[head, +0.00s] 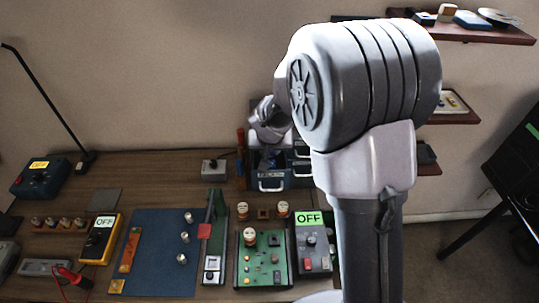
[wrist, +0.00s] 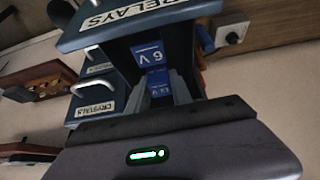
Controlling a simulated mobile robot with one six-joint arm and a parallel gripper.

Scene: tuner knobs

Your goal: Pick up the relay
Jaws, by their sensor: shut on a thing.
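My gripper (head: 268,158) is down at the blue drawer cabinet (head: 300,170) at the back of the bench in the head view. In the wrist view the drawer labelled RELAYS (wrist: 135,18) is pulled open. Inside it show a blue 6 V label (wrist: 150,53) and, closer to my gripper, a smaller blue label (wrist: 158,90). My gripper's dark body (wrist: 170,140), with a green light, fills the bottom of the wrist view. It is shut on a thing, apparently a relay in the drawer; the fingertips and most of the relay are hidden.
A drawer labelled CRYSTALS (wrist: 95,106) is beside the open one. A grey box with a knob (head: 214,167) stands left of the cabinet. A blue mat (head: 155,250), a green circuit board (head: 263,262) and a meter reading OFF (head: 312,240) lie in front. Shelves hang at the right.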

